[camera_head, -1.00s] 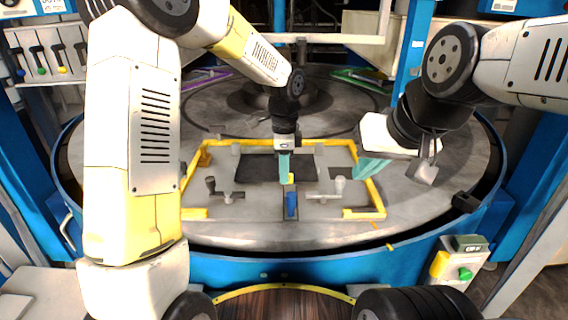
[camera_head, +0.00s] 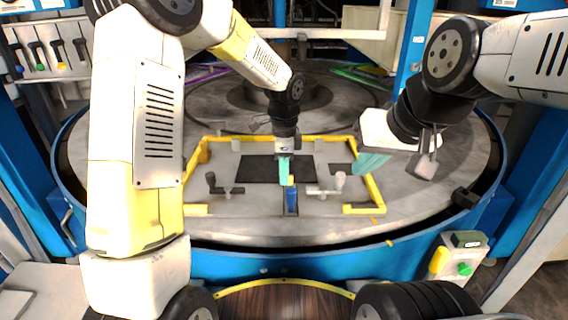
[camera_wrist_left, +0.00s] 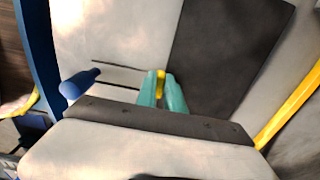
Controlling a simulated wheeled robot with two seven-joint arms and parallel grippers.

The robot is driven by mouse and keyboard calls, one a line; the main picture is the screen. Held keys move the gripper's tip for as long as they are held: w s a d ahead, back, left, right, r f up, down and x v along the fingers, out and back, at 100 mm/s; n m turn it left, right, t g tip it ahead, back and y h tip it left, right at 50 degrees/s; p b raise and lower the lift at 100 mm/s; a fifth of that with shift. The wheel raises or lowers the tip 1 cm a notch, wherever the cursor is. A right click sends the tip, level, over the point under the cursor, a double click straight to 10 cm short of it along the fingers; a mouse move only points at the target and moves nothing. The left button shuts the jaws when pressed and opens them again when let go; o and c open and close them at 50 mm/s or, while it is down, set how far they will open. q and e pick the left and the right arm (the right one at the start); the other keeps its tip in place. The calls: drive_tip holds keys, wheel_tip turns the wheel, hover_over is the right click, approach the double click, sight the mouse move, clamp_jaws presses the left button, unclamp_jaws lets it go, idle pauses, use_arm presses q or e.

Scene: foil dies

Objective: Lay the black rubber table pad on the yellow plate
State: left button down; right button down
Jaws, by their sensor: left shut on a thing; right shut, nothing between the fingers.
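A dark rectangular pad (camera_head: 255,168) lies flat inside a yellow-edged grey plate (camera_head: 222,163) on the round table; it also shows in the left wrist view (camera_wrist_left: 225,50). My left gripper (camera_head: 284,178) reaches down at the plate's middle, near the pad's front edge. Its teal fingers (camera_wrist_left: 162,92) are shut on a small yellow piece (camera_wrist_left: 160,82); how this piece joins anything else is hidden.
A dark clamp (camera_head: 223,188) and a pale clamp (camera_head: 327,191) stand on the plate either side of the blue handle. The yellow rim (camera_head: 375,192) bounds the plate. A control box (camera_head: 462,257) is at the front right.

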use_arm(q)
drive_tip(key=c, duration=1.4)
unclamp_jaws()
drive_tip(key=shift+o, duration=0.2)
wheel_tip(320, 180, up, 7)
drive_tip(key=shift+f, duration=0.2)
drive_tip(key=shift+s+a+r, duration=0.1)
drive_tip(key=shift+a+r, duration=0.05)
drive_tip(key=shift+r, duration=0.55)
drive_tip(key=s+a+r+n+t+h, duration=0.1)
drive_tip(key=s+a+r+n+t, duration=0.2)
drive_tip(key=s+a+n, duration=0.4)
drive_tip(key=s+a+r+n+t+h, duration=0.1)
drive_tip(key=s+a+r+n+t, duration=0.2)
drive_tip(key=s+a+r+n, duration=0.3)
drive_tip(key=s+a+n, duration=0.1)
drive_tip(key=s+n, duration=0.3)
drive_tip(key=s, duration=0.4)
